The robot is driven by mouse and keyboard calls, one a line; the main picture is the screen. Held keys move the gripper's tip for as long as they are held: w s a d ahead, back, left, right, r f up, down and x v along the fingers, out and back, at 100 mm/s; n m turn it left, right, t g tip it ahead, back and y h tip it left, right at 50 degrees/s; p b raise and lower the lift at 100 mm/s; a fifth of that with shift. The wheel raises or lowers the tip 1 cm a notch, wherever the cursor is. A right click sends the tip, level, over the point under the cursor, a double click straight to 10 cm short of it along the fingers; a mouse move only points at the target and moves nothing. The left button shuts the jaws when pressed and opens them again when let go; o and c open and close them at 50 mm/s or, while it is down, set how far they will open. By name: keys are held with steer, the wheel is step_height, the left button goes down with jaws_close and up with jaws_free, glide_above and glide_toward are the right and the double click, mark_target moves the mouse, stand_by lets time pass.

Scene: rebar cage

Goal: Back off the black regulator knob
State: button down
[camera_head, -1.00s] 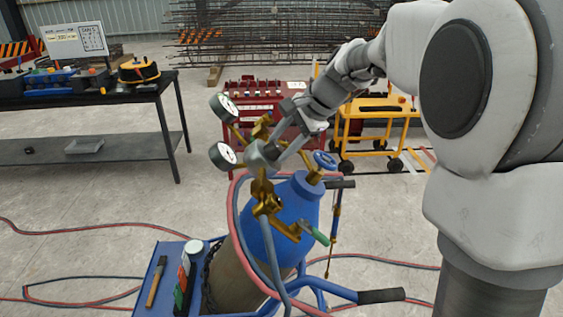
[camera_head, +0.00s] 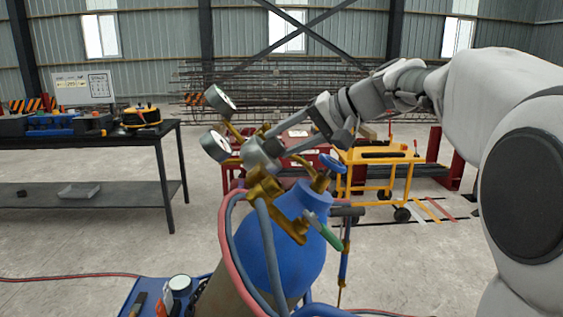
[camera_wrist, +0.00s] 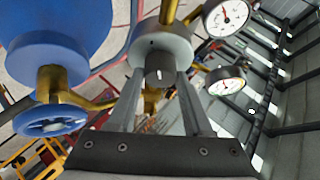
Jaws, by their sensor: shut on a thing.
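The black regulator knob (camera_wrist: 159,74) shows in the wrist view as a dark, short cylinder with a pale mark, on the front of the round grey regulator body (camera_wrist: 162,46). My gripper (camera_wrist: 160,80) has one finger on each side of the knob and is shut on it. In the head view my gripper (camera_head: 280,147) reaches from the upper right to the grey regulator body (camera_head: 257,153); the knob is hidden there by the fingers. Two white-faced gauges (camera_head: 220,100) (camera_head: 214,146) stand left of it. Brass fittings (camera_head: 265,187) join the regulator to the blue cylinder (camera_head: 277,250).
A blue valve handwheel (camera_head: 332,163) is close below my wrist. Red and blue hoses (camera_head: 228,225) loop down beside the cylinder. A torch with a green part (camera_head: 329,236) hangs in front. A workbench (camera_head: 90,138) stands left, a yellow cart (camera_head: 385,170) behind right.

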steer(key=shift+f+n+y+b, duration=0.1)
steer(key=shift+n+y+b, duration=0.6)
steer(key=shift+n+b, duration=0.8)
steer(key=shift+c, duration=1.6)
jaws_free()
steer(key=p+v, duration=0.3)
steer(key=v, duration=1.4)
steer(key=shift+d+p, duration=0.35)
steer(key=shift+p, duration=0.05)
steer(key=shift+w, duration=0.15)
